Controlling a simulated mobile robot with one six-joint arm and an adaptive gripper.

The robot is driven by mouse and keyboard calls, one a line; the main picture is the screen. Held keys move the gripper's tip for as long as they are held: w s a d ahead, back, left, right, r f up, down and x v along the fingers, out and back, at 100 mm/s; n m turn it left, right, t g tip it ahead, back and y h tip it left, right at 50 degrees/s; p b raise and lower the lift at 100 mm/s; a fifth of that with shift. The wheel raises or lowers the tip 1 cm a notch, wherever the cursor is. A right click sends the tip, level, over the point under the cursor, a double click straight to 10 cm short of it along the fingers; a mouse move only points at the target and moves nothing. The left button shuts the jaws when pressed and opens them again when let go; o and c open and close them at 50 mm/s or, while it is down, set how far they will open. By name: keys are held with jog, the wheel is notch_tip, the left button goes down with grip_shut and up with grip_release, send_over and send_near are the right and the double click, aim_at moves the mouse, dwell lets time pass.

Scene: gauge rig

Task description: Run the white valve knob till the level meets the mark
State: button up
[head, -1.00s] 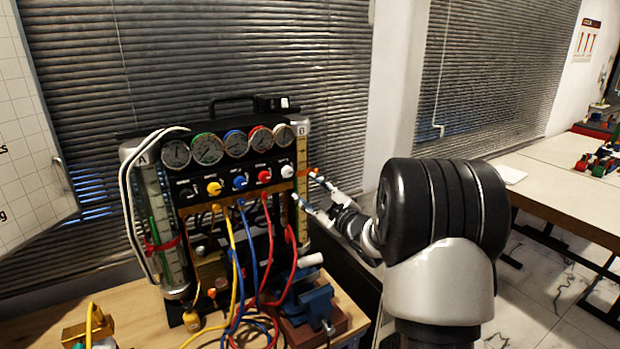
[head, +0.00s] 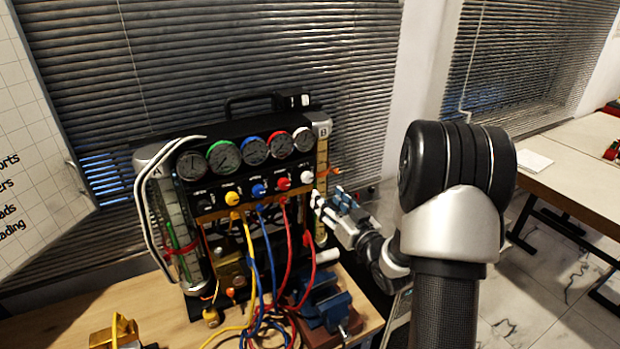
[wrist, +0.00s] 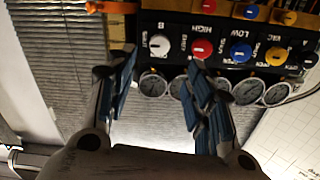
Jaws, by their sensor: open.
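The white valve knob (head: 306,176) sits at the right end of the knob row on the black gauge rig. It also shows in the wrist view (wrist: 160,45), upside down, beside a red knob. My gripper (head: 326,198) is open and empty, just right of and below the knob in the head view. In the wrist view my gripper (wrist: 163,72) has its fingers spread to either side of the knob's line, apart from it. Sight column B (head: 322,160) stands at the rig's right edge, with an orange pointer (head: 333,171) beside it. The liquid level there is too small to read.
Yellow (head: 232,198), blue (head: 258,190) and red (head: 283,184) knobs sit left of the white one, under several gauges. Coloured hoses hang below. Column A (head: 165,205) has a red band. A blue vise (head: 330,305) stands on the bench in front.

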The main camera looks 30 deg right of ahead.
aim_at(309, 178)
jog(key=w, duration=1.1)
jog(key=shift+a, duration=0.15)
jog(key=shift+c, duration=0.4)
jog(key=c, duration=1)
jog(key=shift+f+n+b, duration=0.2)
jog(key=shift+n+b, duration=0.4)
jog(key=shift+b, duration=0.55)
jog(key=n+b, duration=0.1)
jog(key=b, duration=0.2)
jog(key=n+b, duration=0.2)
jog(key=b, duration=0.1)
jog(key=shift+r+n, duration=0.2)
jog(key=shift+n, duration=0.3)
jog(key=o, duration=1.1)
